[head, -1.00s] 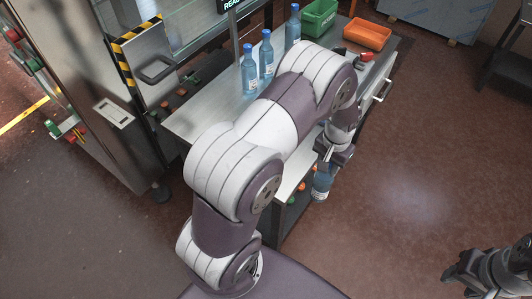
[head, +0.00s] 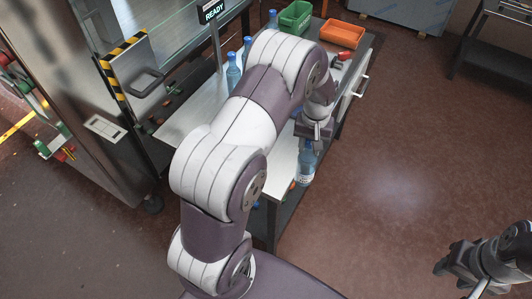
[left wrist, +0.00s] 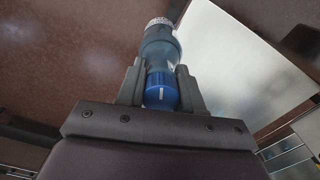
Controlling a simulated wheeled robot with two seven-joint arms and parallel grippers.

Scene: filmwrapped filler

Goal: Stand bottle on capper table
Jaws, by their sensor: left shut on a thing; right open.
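The bottle looks roughly upright. My left arm hides the middle of the tabletop. My right gripper (head: 450,268) is open and empty at the lower right, over the floor.
Several blue bottles, one of them here (head: 233,76), stand in a row along the machine side of the table. A green bin (head: 295,17) and an orange tray (head: 342,33) sit at its far end. A READY sign (head: 213,11) hangs by the machine.

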